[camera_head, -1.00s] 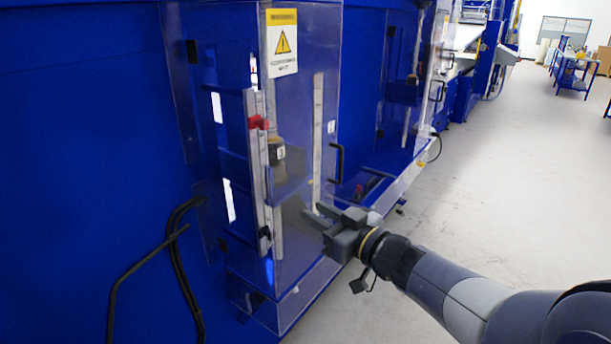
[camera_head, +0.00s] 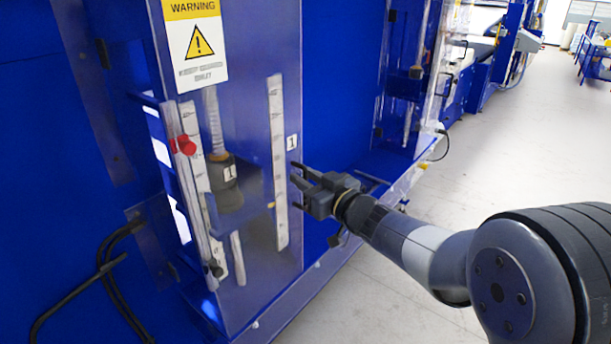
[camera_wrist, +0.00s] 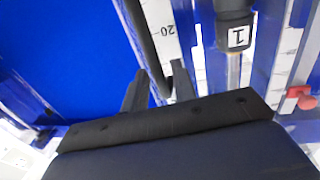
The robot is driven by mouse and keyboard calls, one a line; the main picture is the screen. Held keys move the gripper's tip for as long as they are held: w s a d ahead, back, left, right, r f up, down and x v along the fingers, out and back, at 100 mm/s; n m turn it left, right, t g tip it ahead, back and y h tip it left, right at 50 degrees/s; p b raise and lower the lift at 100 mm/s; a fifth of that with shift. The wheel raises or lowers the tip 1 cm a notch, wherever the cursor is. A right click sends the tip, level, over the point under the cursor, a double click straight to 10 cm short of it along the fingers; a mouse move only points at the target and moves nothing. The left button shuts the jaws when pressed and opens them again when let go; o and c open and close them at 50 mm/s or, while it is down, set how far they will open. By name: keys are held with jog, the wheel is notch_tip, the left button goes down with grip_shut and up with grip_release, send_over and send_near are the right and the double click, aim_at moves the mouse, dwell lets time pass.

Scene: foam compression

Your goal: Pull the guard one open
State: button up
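Guard one (camera_head: 255,60) is a clear upright panel on the blue machine, with a yellow warning sign (camera_head: 197,42) and a small "1" label (camera_head: 291,142). It looks closed. Its black bar handle shows in the wrist view (camera_wrist: 146,42), running down between my fingers. My gripper (camera_head: 299,178) is at the guard's right edge, just below the "1" label. In the wrist view its two dark fingers (camera_wrist: 158,78) stand on either side of the handle, with gaps showing. In the head view the handle is mostly hidden by my gripper.
Behind the guard are a black cylinder marked "1" (camera_head: 225,180), scales and a red clamp (camera_head: 183,145). A second guarded station (camera_head: 425,80) stands further right. Black cables (camera_head: 110,270) hang at lower left. The grey floor (camera_head: 520,160) at right is clear.

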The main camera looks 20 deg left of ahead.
jog(key=shift+w+a, duration=0.1)
jog(key=shift+a, duration=0.15)
grip_shut()
dwell(0.4)
